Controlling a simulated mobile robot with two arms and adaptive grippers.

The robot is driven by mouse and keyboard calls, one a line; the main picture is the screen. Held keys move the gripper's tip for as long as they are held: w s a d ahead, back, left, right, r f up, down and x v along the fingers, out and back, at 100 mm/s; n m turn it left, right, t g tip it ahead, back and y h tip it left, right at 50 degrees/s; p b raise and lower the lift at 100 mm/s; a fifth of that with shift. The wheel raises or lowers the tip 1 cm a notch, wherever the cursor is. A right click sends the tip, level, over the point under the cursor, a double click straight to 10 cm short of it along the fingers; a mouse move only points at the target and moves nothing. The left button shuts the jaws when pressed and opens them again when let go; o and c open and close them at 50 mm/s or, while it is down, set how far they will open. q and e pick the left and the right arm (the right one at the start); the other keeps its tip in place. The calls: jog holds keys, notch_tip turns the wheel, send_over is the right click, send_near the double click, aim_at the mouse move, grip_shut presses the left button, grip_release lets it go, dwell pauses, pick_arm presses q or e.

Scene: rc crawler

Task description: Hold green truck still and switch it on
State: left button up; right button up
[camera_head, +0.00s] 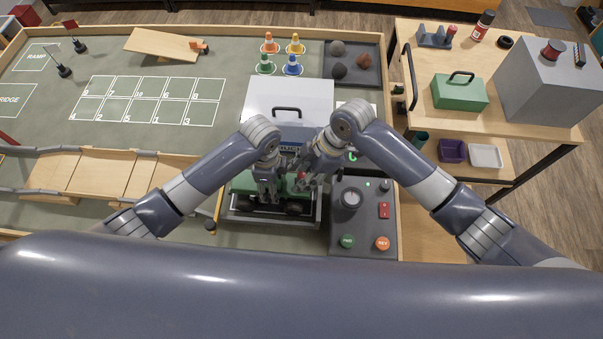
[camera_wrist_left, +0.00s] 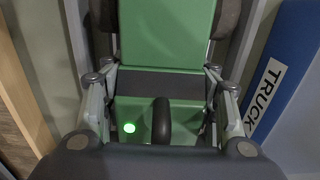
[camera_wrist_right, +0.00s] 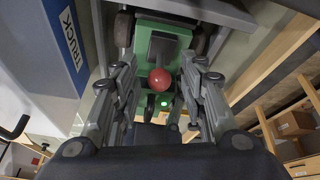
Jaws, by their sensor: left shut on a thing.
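The green truck (camera_head: 242,184) with dark wheels sits in a grey tray (camera_head: 319,212) at the front middle of the table. My left gripper (camera_head: 268,195) is shut on the truck; in the left wrist view its fingers (camera_wrist_left: 160,72) are on both sides of the green body (camera_wrist_left: 165,30). A lever with a red ball knob (camera_wrist_right: 159,80) rises from the truck. My right gripper (camera_head: 302,183) is over the truck; its fingers (camera_wrist_right: 160,78) are apart, with the red knob between them. A green light (camera_wrist_left: 129,128) glows beside the lever; it also shows in the right wrist view (camera_wrist_right: 164,103).
A white toolbox (camera_head: 300,97) with a blue TRUCK label stands behind the tray. A control panel (camera_head: 365,215) with buttons is to its right. A wooden bridge (camera_head: 105,172) lies left. Cones (camera_head: 292,66) and a tray of rocks (camera_head: 362,50) are farther back.

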jog(key=shift+a+f, duration=0.2)
jog(key=shift+f, duration=0.2)
jog(key=shift+c, duration=0.6)
grip_shut()
jog(key=shift+a+h, duration=0.25)
jog(key=shift+h, duration=0.55)
jog(key=shift+o, duration=0.6)
grip_release()
